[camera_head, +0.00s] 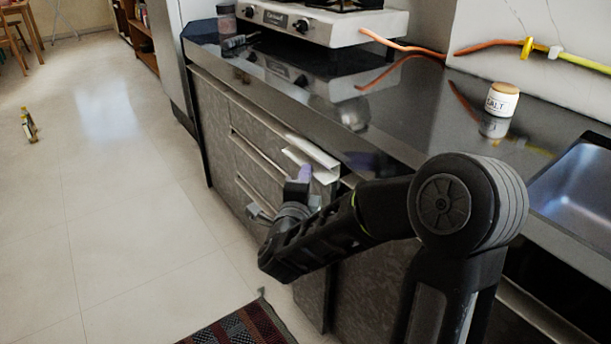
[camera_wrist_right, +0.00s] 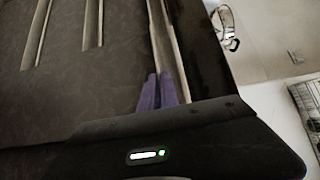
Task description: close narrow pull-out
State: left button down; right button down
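The narrow pull-out (camera_head: 312,155) seems to be the dark cabinet front with a pale top edge that juts out from under the counter. My right gripper (camera_head: 304,173) is at its front, just below the pale edge. In the right wrist view, the two purple fingers (camera_wrist_right: 158,88) lie close side by side next to a long pale handle strip (camera_wrist_right: 163,40). They look shut, with nothing visible between them. Whether they touch the front I cannot tell. My arm hides the lower part of the front. My left gripper is not in view.
Dark drawers with pale handles (camera_head: 258,152) run along the cabinet to the left. The black counter (camera_head: 400,115) carries a stove (camera_head: 315,22) and a salt jar (camera_head: 502,100). A sink (camera_head: 580,190) is at the right.

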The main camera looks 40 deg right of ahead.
aim_at(321, 168)
jog(key=shift+d+r, duration=0.1)
jog(key=d+b, duration=0.1)
jog(key=d, duration=0.2)
jog(key=shift+d, duration=0.35)
jog(key=shift+d+r, duration=0.1)
jog(key=shift+d, duration=0.1)
jog(key=c, duration=1.7)
grip_release()
jog(key=shift+o, duration=0.4)
jog(key=shift+d, duration=0.1)
jog(key=shift+f, duration=0.2)
jog(key=shift+s, duration=0.1)
